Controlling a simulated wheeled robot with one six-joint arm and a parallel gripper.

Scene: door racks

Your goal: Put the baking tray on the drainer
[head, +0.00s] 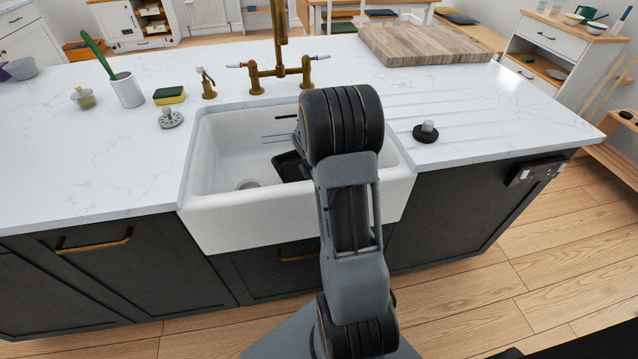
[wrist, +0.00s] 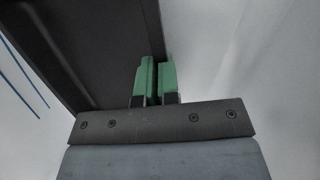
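The black baking tray (head: 289,166) is in the white sink (head: 225,150), tilted, with much of it hidden behind my arm. In the wrist view the dark tray (wrist: 95,45) fills the upper left, its rim running down to my gripper. My gripper (wrist: 158,80) has green fingers close together, with a thin dark strip of the tray's rim between them. In the head view the gripper is hidden behind my arm. The drainer (head: 450,104) is the grooved part of the white counter right of the sink, and its grooves are bare.
A black plug with a grey knob (head: 426,131) sits at the drainer's front left. A wooden board (head: 425,45) lies behind the drainer. A brass tap (head: 280,70) stands behind the sink. A sponge (head: 169,95), a strainer (head: 170,118) and a utensil cup (head: 127,90) stand left.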

